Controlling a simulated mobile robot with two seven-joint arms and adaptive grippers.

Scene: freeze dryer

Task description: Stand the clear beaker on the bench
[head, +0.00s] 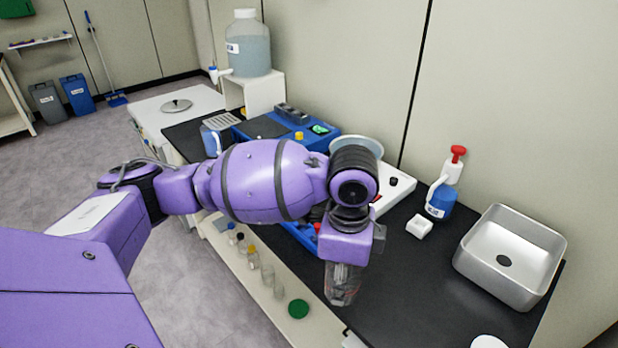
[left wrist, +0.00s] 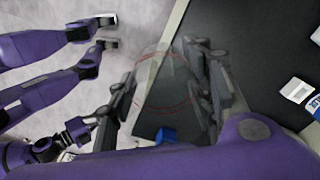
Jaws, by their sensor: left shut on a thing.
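The clear beaker (head: 342,290) is a transparent vessel below my left wrist, over the front edge of the dark bench top (head: 395,290). My left gripper (head: 345,270) is shut on it. In the left wrist view the beaker (left wrist: 165,92) shows as a see-through shape with thin red rings, between the two dark fingers of the left gripper (left wrist: 162,100). I cannot tell exactly how far its base is from the bench. My arm hides part of the bench behind it. My right gripper is not clearly in view.
A metal sink (head: 510,255), a blue bottle with a red top (head: 442,195) and a small white box (head: 419,227) stand to the right. Small vials (head: 253,258) and a green disc (head: 298,309) lie along the lower front ledge. Dark bench between gripper and sink is clear.

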